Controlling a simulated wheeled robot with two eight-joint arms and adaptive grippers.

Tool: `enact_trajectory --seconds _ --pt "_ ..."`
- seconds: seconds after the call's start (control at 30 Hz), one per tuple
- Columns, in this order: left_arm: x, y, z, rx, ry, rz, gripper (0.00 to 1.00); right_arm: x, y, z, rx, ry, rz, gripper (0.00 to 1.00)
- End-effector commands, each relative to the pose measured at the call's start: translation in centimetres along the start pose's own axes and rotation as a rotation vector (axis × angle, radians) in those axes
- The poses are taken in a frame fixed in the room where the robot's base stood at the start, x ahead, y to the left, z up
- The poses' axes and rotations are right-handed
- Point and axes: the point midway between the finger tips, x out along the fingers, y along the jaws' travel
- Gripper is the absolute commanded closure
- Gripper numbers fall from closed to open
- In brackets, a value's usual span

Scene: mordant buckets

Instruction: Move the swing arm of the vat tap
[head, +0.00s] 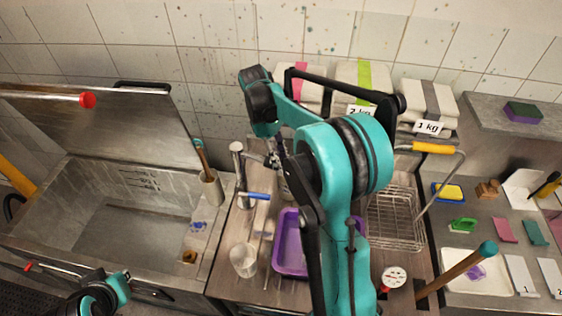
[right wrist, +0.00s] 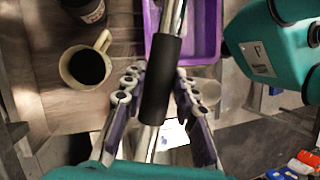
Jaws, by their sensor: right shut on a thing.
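The vat tap stands by the right wall of the vat, its metal post (head: 238,150) upright and a blue handle (head: 257,195) lower down. A metal swing arm (head: 255,157) reaches right from the post top towards my right gripper, which is largely hidden behind my right arm. In the right wrist view, my right gripper (right wrist: 154,98) is shut on the black sleeve (right wrist: 162,80) of a metal bar, with a finger on each side. Part of my left arm shows at the bottom left of the head view; its gripper is not visible.
The steel vat (head: 130,215) lies left with its lid (head: 110,110) raised. A purple tray (head: 290,243), a pale mug (head: 243,260) and a wire basket (head: 395,220) stand on the counter. A wooden-handled stick (head: 455,272) leans at right. In the wrist view the mug (right wrist: 102,42) holds dark liquid.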

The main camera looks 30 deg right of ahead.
Motion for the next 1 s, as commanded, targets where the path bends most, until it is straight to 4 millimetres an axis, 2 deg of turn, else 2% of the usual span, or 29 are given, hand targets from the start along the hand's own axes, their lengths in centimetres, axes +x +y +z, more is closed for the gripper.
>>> enact_trajectory --seconds 0.03,0.1,0.47,0.57,0.9,1.0 --pt "0.0 0.0 0.0 0.0 0.0 0.0 1.0 -0.1 0.0 0.0 0.0 0.001 0.0 0.67" --pt "0.0 0.0 0.0 0.0 0.0 0.0 1.0 -0.1 0.0 0.0 0.0 0.001 0.0 0.51" --pt "0.0 0.0 0.0 0.0 0.0 0.0 1.0 -0.4 0.0 0.0 0.0 0.001 0.0 0.51" --pt "0.0 0.0 0.0 0.0 0.0 0.0 1.0 -1.6 0.0 0.0 0.0 0.0 0.0 0.51" --pt "0.0 0.0 0.0 0.0 0.0 0.0 1.0 -8.8 0.0 -0.1 0.0 0.0 0.0 0.51" --pt "0.0 0.0 0.0 0.0 0.0 0.0 1.0 -10.4 0.0 -0.1 0.0 0.0 0.0 0.51"
